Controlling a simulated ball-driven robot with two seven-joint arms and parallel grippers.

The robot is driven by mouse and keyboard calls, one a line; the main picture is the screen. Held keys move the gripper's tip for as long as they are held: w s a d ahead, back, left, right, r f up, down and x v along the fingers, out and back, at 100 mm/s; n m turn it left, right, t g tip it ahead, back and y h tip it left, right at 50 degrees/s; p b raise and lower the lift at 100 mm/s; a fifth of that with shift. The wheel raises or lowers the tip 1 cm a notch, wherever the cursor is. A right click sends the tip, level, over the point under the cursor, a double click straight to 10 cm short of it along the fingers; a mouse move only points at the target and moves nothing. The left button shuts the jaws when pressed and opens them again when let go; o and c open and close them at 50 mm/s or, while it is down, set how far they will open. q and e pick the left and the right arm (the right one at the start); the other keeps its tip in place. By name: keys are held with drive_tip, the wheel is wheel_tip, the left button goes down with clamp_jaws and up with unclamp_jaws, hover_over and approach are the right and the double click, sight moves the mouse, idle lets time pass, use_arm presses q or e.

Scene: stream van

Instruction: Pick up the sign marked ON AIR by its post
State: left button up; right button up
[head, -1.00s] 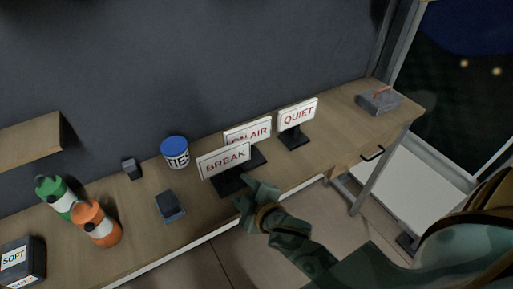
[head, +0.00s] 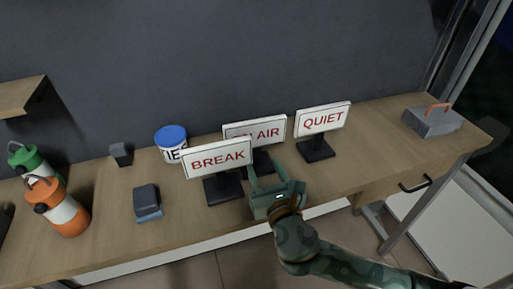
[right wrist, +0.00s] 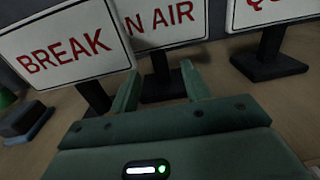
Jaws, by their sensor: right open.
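The ON AIR sign (head: 269,130) stands upright on the desk, partly hidden behind the BREAK sign (head: 217,159) in the head view. In the right wrist view the ON AIR sign (right wrist: 170,24) shows its dark post (right wrist: 160,66) and base, beyond my fingertips. My right gripper (head: 268,172) is open and empty, in front of the ON AIR sign's base and right of the BREAK sign's base. In the right wrist view its two fingers (right wrist: 161,82) point toward the post, which appears between them. My left gripper is not in view.
The QUIET sign (head: 323,119) stands to the right. A blue-lidded tub (head: 171,143), a dark blue block (head: 148,203) and green and orange bottles (head: 66,211) are to the left. A grey box with an orange handle (head: 432,121) sits at the right end of the desk (head: 370,150).

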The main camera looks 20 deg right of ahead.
sight(257, 152)
drive_tip(key=w+b, duration=0.1)
drive_tip(key=w, duration=0.5)
drive_tip(key=shift+w+a, duration=0.1)
clamp_jaws()
